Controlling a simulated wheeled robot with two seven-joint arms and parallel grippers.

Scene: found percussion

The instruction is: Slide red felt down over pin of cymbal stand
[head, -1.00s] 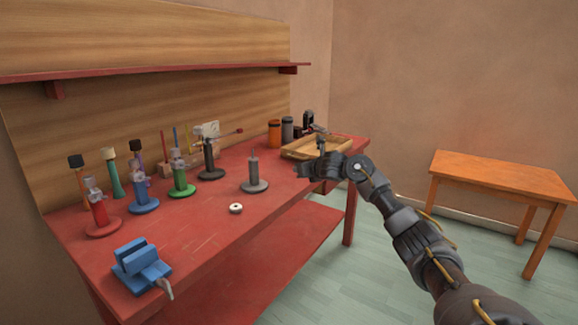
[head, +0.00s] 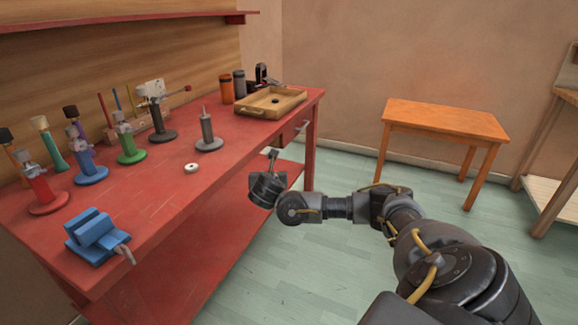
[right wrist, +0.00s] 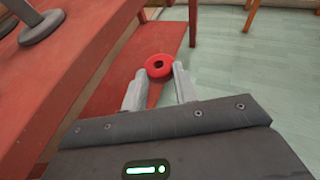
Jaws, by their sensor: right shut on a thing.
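My right gripper (right wrist: 159,76) is shut on the red felt (right wrist: 158,66), a small ring with a dark centre hole, held at its fingertips. In the head view the right gripper (head: 272,156) hangs off the table's front edge, and the felt cannot be made out there. A grey stand (head: 208,133) with a bare upright pin stands on the red table, left of and apart from the gripper. Its round base (right wrist: 42,26) shows at the top left of the right wrist view. My left gripper is out of view.
A white ring (head: 191,168) lies on the table (head: 165,205) by the grey stand. Red (head: 42,190), blue (head: 86,160), green (head: 130,145) and black stands are farther left. A wooden tray (head: 292,103) stands at the right end; a blue vise (head: 95,237) is in front.

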